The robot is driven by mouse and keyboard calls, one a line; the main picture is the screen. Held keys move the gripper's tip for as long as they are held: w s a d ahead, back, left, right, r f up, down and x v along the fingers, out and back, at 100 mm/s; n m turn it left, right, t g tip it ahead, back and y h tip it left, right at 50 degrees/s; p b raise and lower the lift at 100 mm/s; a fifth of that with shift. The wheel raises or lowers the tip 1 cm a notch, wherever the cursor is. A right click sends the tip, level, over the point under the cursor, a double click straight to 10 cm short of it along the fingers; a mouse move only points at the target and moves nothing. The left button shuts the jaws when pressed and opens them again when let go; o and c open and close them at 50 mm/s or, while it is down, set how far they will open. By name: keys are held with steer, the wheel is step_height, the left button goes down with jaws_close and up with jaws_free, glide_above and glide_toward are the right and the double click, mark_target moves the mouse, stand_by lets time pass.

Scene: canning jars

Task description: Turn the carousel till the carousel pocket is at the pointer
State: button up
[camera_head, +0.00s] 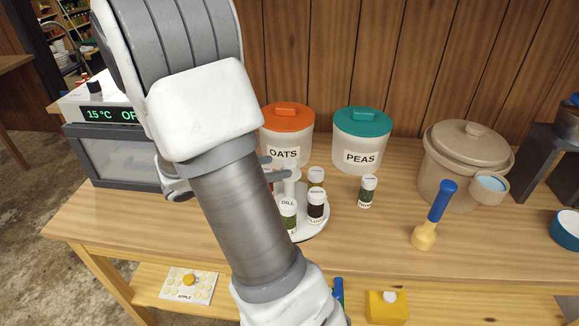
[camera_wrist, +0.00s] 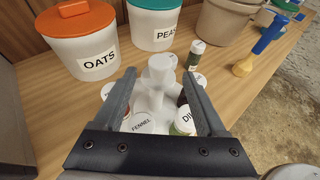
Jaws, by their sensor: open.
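The carousel (camera_head: 316,228) is a round white turntable on the wooden table, with labelled spice jars around a white central post. A dill jar (camera_head: 288,216), a dark-filled jar (camera_head: 315,207) and another white-capped jar (camera_head: 316,177) stand on it. In the wrist view a fennel jar (camera_wrist: 140,123) shows too. My gripper (camera_wrist: 159,76) is open over the carousel, with its fingers on either side of the post's knob (camera_wrist: 161,66); I cannot tell whether they touch it. In the head view my arm hides the carousel's left side. I cannot make out the pointer or an empty pocket.
A green-filled jar (camera_head: 366,192) stands on the table right of the carousel. Behind are the oats canister (camera_head: 285,135) and peas canister (camera_head: 361,140). A beige crock (camera_head: 465,165) and a blue-handled tool (camera_head: 436,215) are at right.

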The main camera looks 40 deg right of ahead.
mark_target(285, 165)
steer(key=x, duration=0.6)
steer(key=shift+f, duration=0.1)
steer(key=shift+c, duration=0.3)
jaws_close()
stand_by(1.0)
